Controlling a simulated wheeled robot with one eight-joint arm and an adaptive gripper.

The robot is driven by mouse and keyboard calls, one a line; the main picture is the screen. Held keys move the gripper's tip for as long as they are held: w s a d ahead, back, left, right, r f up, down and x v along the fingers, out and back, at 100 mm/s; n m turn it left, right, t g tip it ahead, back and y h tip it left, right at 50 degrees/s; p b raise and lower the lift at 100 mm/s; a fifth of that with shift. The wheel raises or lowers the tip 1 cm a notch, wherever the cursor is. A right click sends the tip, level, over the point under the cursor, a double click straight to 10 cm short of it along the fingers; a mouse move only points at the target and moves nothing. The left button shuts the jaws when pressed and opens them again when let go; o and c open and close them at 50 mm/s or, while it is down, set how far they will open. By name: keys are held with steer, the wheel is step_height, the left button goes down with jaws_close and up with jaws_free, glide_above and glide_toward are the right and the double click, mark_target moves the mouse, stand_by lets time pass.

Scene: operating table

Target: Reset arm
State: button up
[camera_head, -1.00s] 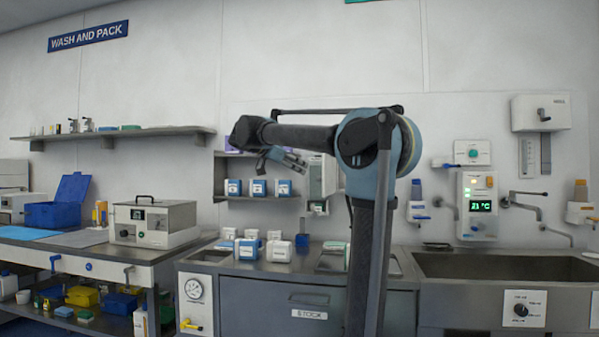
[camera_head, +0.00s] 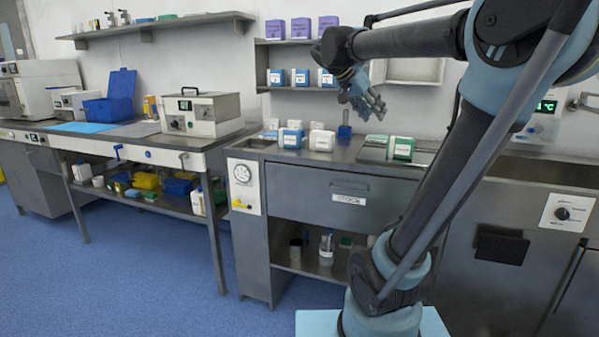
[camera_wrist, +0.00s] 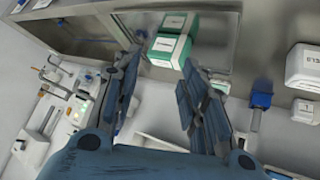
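My arm rises from its light blue base at the lower right in the head view, bent at the elbow. My gripper (camera_head: 362,98) hangs at its end in front of the shelves, above the counter. In the wrist view my gripper (camera_wrist: 160,68) has its two fingers spread, with nothing held between them. A green and white box (camera_wrist: 169,50) shows beyond the fingertips, apart from them. The same green and white box (camera_head: 392,148) lies on a tray on the counter in the head view, below and right of my gripper.
The steel counter (camera_head: 270,150) carries several white boxes (camera_head: 322,139) and a small blue item (camera_head: 344,131). Wall shelves behind hold purple boxes (camera_head: 302,28) and blue-white boxes (camera_head: 300,77). A side table at left bears a metal device (camera_head: 200,113). Blue floor (camera_head: 130,270) is clear at lower left.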

steer(key=s+a+f+n+y, duration=0.1)
steer(key=s+f+n+y, duration=0.1)
steer(key=s+f, duration=0.6)
steer(key=s+a+f+n+g+y, duration=0.1)
steer(key=s+f+n+y, duration=0.2)
steer(key=s+f, duration=0.5)
steer(key=s+a+f+n+y, duration=0.2)
steer(key=s+f, duration=0.6)
steer(key=f, duration=1)
steer(key=n+y, duration=0.1)
steer(key=n, duration=0.1)
steer(key=shift+s+n+g, duration=0.2)
steer(key=shift+n+g, duration=0.1)
steer(key=shift+a+f, duration=0.1)
steer(key=shift+c, duration=0.5)
steer(key=shift+c, duration=0.2)
